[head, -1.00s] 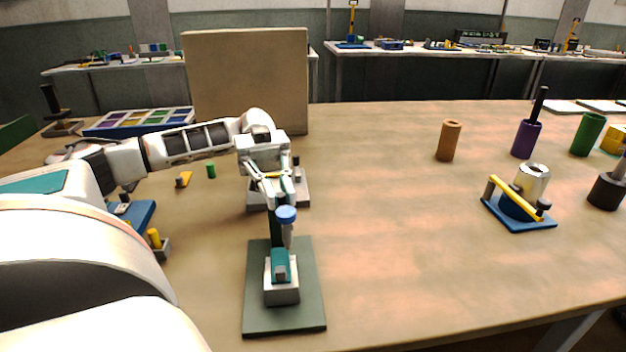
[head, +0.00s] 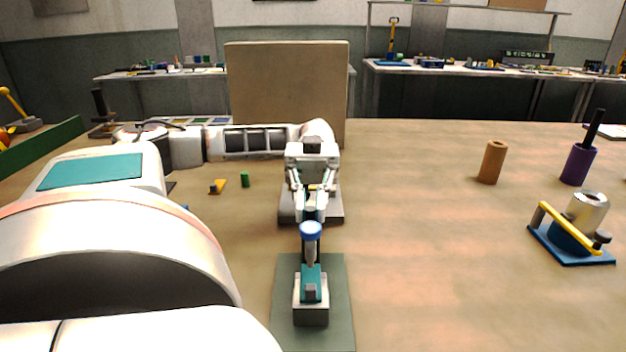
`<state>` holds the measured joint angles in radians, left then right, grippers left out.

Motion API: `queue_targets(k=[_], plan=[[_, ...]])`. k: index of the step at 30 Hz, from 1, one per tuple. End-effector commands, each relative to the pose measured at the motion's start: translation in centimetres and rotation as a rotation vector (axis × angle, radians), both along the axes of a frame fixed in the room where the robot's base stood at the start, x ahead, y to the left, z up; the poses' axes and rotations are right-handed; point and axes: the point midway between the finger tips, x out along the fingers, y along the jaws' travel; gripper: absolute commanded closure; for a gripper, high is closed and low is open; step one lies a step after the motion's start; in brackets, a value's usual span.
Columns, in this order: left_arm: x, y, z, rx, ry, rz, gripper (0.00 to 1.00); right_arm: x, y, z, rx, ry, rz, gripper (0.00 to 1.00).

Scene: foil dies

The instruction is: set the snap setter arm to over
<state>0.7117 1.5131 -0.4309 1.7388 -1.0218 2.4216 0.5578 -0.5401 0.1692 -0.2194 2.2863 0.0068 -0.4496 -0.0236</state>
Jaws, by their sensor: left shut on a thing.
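The snap setter stands on a dark green plate (head: 340,300) at front centre. It has a grey block (head: 311,315), a teal part (head: 312,283) and a pale shaft with a blue cap (head: 311,229). My left gripper (head: 312,212) is just behind the blue cap, shut on what looks like the snap setter arm. The fingers and cap hide most of the held part, so the exact grip and the arm's angle are hard to see. My right gripper is out of view.
A grey block (head: 332,212) sits behind the setter. A small green cylinder (head: 245,179) and a yellow piece (head: 218,186) lie left. A brown cylinder (head: 492,162), purple holder (head: 577,164) and blue-based fixture (head: 572,245) stand right. The table between is clear.

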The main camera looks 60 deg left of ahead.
Motion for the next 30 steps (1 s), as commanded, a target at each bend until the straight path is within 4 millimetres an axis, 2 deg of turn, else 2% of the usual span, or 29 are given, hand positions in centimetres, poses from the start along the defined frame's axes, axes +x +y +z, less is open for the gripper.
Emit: queue_targets(k=[3,4,5,6,15,19,30], plan=[[0.0,0.0,-0.2,0.004,0.001,0.000,1.00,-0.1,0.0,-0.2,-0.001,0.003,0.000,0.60],[0.0,0.0,-0.2,0.004,0.001,0.000,0.82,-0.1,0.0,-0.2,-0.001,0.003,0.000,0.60],[0.0,0.0,-0.2,0.004,0.001,0.000,0.75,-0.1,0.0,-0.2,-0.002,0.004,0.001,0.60],[0.0,0.0,-0.1,0.004,0.001,-0.001,0.73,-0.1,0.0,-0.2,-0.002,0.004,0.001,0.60],[0.0,0.0,0.0,0.001,0.000,0.000,0.73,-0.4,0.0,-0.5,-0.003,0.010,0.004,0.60],[0.0,0.0,0.8,0.002,-0.001,0.000,0.73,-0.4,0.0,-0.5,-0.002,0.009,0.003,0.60],[0.0,0.0,7.2,0.000,-0.004,-0.001,0.73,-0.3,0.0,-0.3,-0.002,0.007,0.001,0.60]])
